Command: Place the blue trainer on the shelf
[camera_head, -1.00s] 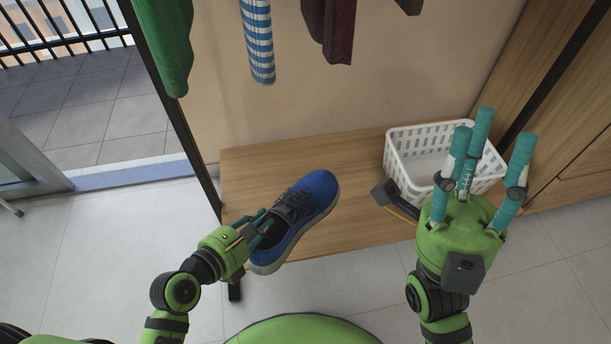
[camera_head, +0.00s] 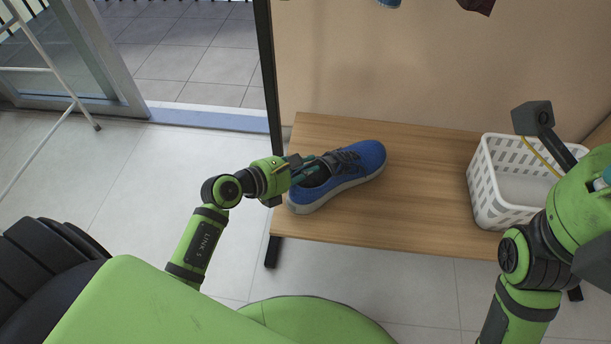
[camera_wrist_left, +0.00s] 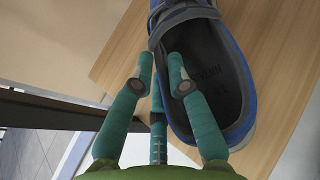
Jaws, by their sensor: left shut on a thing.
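The blue trainer (camera_head: 368,157) has a pale sole and dark laces. It is over the left end of the low wooden shelf (camera_head: 420,205), toe pointing to the back right; I cannot tell whether its sole touches the wood. My left gripper (camera_head: 322,165) is shut on the trainer at the heel-side opening. In the left wrist view, its teal fingers (camera_wrist_left: 161,68) are at the collar edge of the trainer (camera_wrist_left: 241,75), with the dark insole showing. My right gripper (camera_head: 600,180) is cut off at the right edge, its fingertips out of view.
A white slatted basket (camera_head: 486,190) stands on the right end of the shelf. The shelf middle is bare. A dark upright post (camera_head: 268,70) rises at the shelf's left end. A white rack (camera_head: 50,70) stands by the doorway at left. Clothes hang at the top edge.

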